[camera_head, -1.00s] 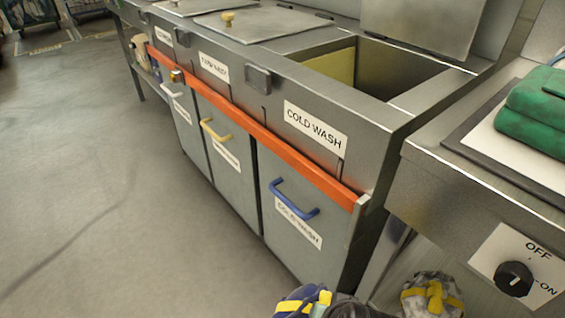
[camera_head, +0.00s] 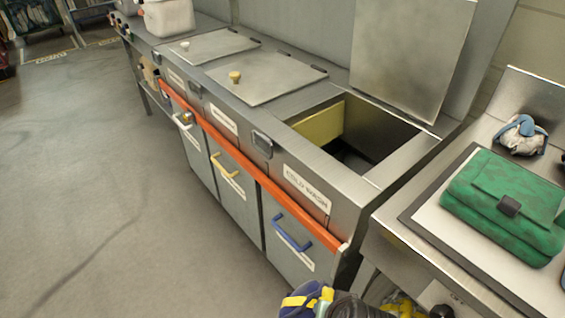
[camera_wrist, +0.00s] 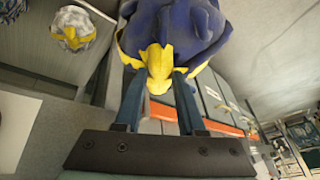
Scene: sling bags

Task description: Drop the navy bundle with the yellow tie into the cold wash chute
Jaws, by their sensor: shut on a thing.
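The navy bundle (camera_wrist: 185,22) with its yellow tie (camera_wrist: 158,65) hangs at my gripper (camera_wrist: 157,80), whose two fingers are shut on the tie. In the head view the navy bundle (camera_head: 290,311) shows only in part at the bottom edge, in front of the counter and below its top. The cold wash chute (camera_head: 405,160) is the nearest opening in the steel counter, labelled COLD WASH. Its lid (camera_head: 408,60) stands raised behind it, and a yellow inner wall (camera_head: 322,124) shows inside. The chute's floor is dark.
Two other chutes have closed lids (camera_head: 265,80). An orange rail (camera_head: 225,153) and a blue handle (camera_head: 290,235) line the front. A green bag (camera_head: 505,205) and a white bundle with blue tie (camera_head: 523,135) lie at right. A white bundle with yellow tie (camera_wrist: 75,28) lies lower.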

